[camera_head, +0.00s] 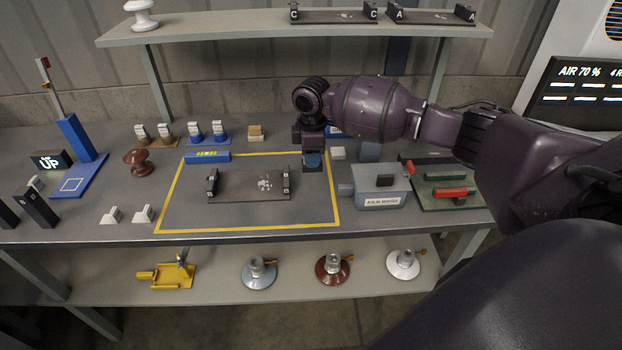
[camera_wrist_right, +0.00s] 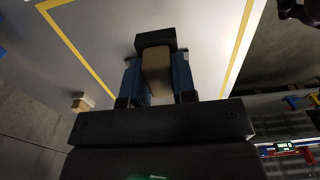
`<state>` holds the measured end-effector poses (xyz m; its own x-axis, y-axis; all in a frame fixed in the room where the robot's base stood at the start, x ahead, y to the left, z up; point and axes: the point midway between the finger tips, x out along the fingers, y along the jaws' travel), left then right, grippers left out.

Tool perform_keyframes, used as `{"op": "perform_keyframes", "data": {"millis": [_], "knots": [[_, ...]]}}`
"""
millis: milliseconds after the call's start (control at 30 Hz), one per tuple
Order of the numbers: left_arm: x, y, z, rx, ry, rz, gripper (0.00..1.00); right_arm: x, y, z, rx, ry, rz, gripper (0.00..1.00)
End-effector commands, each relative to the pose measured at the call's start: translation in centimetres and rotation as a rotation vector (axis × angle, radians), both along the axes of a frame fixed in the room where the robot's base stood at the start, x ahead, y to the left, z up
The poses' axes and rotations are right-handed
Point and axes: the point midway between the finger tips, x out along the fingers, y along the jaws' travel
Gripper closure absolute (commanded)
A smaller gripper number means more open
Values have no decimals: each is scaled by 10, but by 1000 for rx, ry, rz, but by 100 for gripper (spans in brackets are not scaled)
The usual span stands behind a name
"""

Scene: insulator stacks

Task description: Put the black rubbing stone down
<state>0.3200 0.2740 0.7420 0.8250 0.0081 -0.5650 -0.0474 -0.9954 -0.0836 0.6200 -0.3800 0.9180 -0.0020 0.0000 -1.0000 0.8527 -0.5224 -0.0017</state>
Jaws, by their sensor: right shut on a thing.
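My right gripper (camera_head: 313,158) is over the back right corner of the yellow-taped area of the workbench. In the right wrist view its two blue-padded fingers (camera_wrist_right: 157,82) are shut on a block with a black end and a tan body, which I take to be the black rubbing stone (camera_wrist_right: 154,42). In the head view the stone's dark lower end (camera_head: 312,168) shows under the fingers. I cannot tell whether it touches the bench. My left gripper is not in view.
A dark fixture (camera_head: 248,185) lies inside the yellow tape (camera_head: 247,231). A grey box (camera_head: 381,187) and green tray (camera_head: 445,190) are to the right. Bare bench shows inside the tape's front.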

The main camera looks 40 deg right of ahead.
Motion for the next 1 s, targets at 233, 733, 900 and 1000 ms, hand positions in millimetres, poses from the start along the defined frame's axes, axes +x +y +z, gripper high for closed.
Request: {"op": "perform_keyframes", "data": {"millis": [233,733,900,1000], "knots": [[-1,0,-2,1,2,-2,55,0,0,-19,0,-1,-1,94],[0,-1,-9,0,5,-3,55,0,0,-76,1,-2,-1,94],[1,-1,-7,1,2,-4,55,1,0,-74,1,-3,0,94],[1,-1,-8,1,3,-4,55,0,0,-75,1,-3,-1,94]]}}
